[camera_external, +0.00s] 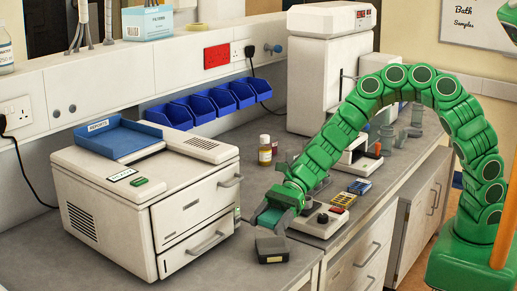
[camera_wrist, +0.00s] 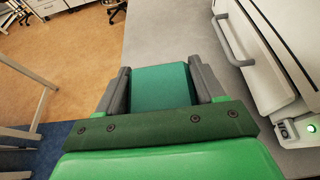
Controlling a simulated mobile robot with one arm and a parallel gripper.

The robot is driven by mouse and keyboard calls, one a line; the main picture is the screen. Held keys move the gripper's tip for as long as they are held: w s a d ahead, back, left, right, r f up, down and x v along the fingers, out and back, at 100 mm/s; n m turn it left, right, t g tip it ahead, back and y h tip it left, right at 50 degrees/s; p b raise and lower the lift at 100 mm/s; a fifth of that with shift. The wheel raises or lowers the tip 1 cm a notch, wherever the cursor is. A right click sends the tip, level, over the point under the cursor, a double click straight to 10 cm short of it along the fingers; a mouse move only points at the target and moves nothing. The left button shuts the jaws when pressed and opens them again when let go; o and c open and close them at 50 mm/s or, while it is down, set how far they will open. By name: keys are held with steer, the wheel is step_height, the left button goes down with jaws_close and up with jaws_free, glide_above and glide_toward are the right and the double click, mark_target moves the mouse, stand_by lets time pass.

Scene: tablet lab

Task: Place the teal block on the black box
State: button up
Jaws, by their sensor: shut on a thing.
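My gripper (camera_external: 280,204) is shut on the teal block (camera_external: 268,217), above the front end of the grey bench. In the wrist view the teal block (camera_wrist: 160,86) sits between the two grey fingers of my gripper (camera_wrist: 159,74). The black box (camera_external: 271,247) lies on the bench near its front edge, just below the gripper in the external view. I cannot tell whether the block touches the box. The box does not show in the wrist view, where the block and gripper may hide it.
A large white machine (camera_external: 112,205) with a blue tray (camera_external: 120,140) stands close to the left. A device with a red part (camera_external: 318,220) and a yellow-topped box (camera_external: 343,199) stand to the right. A small bottle (camera_external: 265,152) stands behind. Blue bins (camera_external: 205,106) hang on the wall.

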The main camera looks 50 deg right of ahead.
mark_target(268, 232)
steer(key=shift+w+a+f, duration=0.15)
steer(key=shift+a+f, duration=0.05)
steer(key=shift+f, duration=1.55)
steer(key=shift+f, duration=0.1)
steer(key=o, duration=1)
steer(key=shift+o, duration=0.2)
steer(key=v, duration=1.2)
